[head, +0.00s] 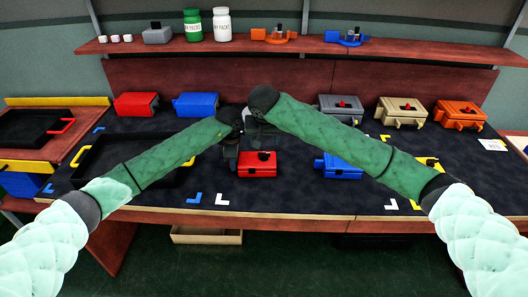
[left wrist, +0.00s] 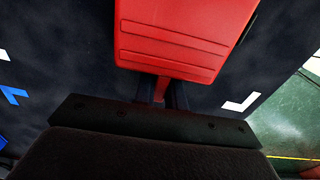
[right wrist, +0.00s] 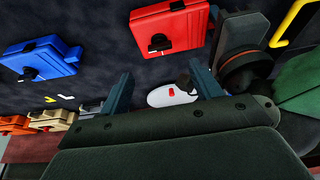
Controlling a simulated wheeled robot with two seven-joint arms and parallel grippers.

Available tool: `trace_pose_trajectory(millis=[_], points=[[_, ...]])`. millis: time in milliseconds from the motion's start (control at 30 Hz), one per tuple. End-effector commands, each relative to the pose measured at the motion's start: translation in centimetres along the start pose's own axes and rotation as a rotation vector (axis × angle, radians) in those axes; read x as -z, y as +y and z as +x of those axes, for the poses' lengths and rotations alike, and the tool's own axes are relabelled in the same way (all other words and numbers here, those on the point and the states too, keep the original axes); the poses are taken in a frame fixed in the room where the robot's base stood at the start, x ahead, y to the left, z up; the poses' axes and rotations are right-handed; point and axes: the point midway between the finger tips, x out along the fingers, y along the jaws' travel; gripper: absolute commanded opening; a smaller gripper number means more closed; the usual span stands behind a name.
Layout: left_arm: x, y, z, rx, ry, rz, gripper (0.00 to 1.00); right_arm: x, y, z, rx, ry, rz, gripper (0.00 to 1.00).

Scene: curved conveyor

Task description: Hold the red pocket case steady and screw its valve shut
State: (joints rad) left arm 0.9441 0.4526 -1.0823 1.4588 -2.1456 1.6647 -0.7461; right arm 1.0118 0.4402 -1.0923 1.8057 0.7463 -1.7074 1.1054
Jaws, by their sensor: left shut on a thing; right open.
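The red pocket case (head: 257,171) sits on the dark mat at the front middle of the bench, with a black valve knob (head: 264,156) on it. My left gripper (head: 231,162) is at its left side. In the left wrist view my left gripper (left wrist: 161,95) is shut on the case's narrow red handle. My right gripper (head: 262,136) is just behind and above the case. In the right wrist view my right gripper (right wrist: 163,88) is open and empty, its fingers apart from the red case (right wrist: 178,32) and its black valve (right wrist: 159,43).
A blue case (head: 340,168) stands to the right. More cases, including another red one (head: 135,104), line the bench back. A black tray (head: 105,165) is at left. A white object with a red spot (right wrist: 170,96) shows beyond my right fingers. A shelf (head: 330,47) overhangs the back.

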Motion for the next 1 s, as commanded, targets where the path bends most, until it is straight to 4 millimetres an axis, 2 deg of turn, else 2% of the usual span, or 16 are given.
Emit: trace_pose_trajectory(millis=[300, 500, 700, 967, 1000], points=[[0.0, 0.0, 0.0, 0.0, 0.0, 0.0, 0.0, 0.0, 0.1, 5.6, -0.003, -0.002, 0.002, 0.64], [0.0, 0.0, 0.0, 0.0, 0.0, 0.0, 0.0, 0.0, 0.0, 8.0, -0.001, 0.0, 0.002, 0.64], [0.0, 0.0, 0.0, 0.0, 0.0, 0.0, 0.0, 0.0, 0.0, 9.1, 0.0, 0.0, 0.002, 0.64], [0.0, 0.0, 0.0, 0.0, 0.0, 0.0, 0.0, 0.0, 0.0, 9.2, 0.0, 0.0, 0.002, 0.64], [0.0, 0.0, 0.0, 0.0, 0.0, 0.0, 0.0, 0.0, 0.0, 9.2, 0.0, 0.0, 0.002, 0.58]])
